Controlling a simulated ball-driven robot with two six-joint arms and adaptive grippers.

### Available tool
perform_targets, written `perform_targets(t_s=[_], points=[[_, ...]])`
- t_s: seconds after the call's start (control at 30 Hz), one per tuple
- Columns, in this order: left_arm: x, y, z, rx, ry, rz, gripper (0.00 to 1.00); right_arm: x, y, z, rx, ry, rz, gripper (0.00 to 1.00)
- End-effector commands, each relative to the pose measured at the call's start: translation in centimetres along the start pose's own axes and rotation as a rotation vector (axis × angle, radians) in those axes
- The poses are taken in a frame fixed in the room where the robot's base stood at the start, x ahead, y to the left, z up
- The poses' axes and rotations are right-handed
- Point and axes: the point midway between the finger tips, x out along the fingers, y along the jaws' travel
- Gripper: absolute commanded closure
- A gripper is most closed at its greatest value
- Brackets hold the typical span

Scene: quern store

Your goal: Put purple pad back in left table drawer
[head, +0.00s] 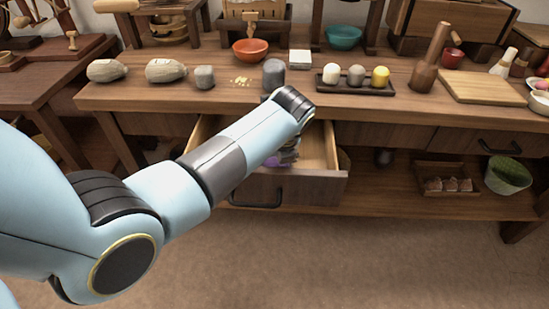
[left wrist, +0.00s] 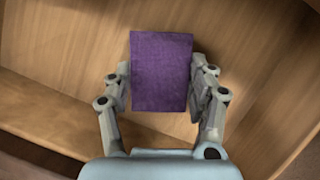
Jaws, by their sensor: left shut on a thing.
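The left table drawer (head: 312,187) is pulled open under the table top. My left gripper (head: 287,154) is at the open drawer, partly hidden behind my own forearm in the head view. In the left wrist view, my left gripper (left wrist: 161,78) is shut on the purple pad (left wrist: 161,68), with a finger on each side of it. The bare wooden inside of the drawer (left wrist: 55,90) shows around and beyond the pad. I cannot tell whether the pad touches the drawer bottom. A bit of purple (head: 271,160) shows beside my arm in the head view. My right gripper is not in view.
The table top (head: 225,98) above the drawer carries a dark grey cylinder (head: 274,73), an orange bowl (head: 250,50) and a tray of small pots (head: 345,91). A closed drawer (head: 483,143) is at the right. A green basket (head: 508,174) stands on the lower shelf.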

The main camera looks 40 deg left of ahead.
Motion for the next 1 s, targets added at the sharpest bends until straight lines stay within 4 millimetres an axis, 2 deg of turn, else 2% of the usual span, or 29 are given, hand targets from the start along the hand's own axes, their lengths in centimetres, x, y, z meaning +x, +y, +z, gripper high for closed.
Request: perform_targets(t_s=[0.07, 0.1, 0.27, 0.53, 0.67, 0.77, 1.0], points=[[0.3, 0.0, -0.1, 0.0, 0.0, 0.001, 0.73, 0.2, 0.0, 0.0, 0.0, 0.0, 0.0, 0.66], [0.3, 0.0, -0.2, 0.0, 0.001, 0.001, 0.42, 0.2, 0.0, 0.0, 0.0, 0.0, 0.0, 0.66], [0.2, 0.0, -0.1, 0.0, 0.0, 0.001, 0.21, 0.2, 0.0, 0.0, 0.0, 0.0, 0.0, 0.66], [0.2, 0.0, -0.1, 0.0, 0.0, 0.001, 0.2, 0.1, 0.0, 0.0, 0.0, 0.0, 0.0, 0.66], [-0.8, 0.0, 0.1, 0.0, 0.0, -0.002, 0.2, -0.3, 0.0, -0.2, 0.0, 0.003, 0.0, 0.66], [-2.6, -0.1, 0.1, 0.0, 0.0, -0.003, 0.2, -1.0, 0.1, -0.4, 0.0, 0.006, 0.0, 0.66], [-8.2, -0.1, 0.1, -0.001, -0.001, -0.004, 0.2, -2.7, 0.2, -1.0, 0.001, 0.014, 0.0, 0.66]])
